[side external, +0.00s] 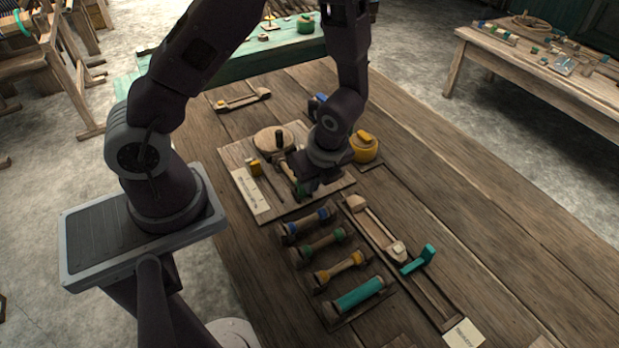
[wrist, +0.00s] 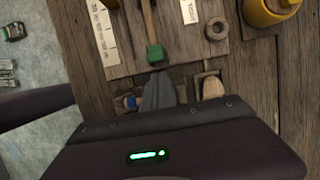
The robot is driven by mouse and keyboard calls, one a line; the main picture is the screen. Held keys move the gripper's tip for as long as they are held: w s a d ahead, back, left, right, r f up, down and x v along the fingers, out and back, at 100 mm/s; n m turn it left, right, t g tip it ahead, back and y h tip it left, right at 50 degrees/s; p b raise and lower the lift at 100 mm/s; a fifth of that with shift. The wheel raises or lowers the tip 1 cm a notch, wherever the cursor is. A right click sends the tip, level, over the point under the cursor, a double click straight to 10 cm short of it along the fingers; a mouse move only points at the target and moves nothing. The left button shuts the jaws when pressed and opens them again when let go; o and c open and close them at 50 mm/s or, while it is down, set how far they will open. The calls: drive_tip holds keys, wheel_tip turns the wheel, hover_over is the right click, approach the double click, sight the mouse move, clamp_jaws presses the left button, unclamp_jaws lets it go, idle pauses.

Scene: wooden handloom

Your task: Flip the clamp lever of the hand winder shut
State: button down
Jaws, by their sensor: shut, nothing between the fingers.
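The hand winder appears to be the wooden board (side external: 238,158) with a round wooden disc (side external: 268,143) and a dark upright knob, at the table's middle. A wooden lever with a green tip (side external: 299,188) lies on this board and seems to be the clamp lever. In the wrist view the lever's green tip (wrist: 155,53) points toward my gripper (wrist: 158,78). My gripper is shut and empty, its fingertips just short of the green tip; I cannot tell whether they touch. In the side view my wrist hides part of the board and the fingers.
A rack of several wound bobbins (side external: 337,262) stands in front of the board. Right of it is a long wooden slide (side external: 375,232) with a teal handle (side external: 421,259). A yellow pot (side external: 364,150) stands behind my wrist. The table's right side is clear.

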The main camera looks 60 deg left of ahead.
drive_tip(key=shift+a, duration=0.6)
drive_tip(key=shift+a+r, duration=0.1)
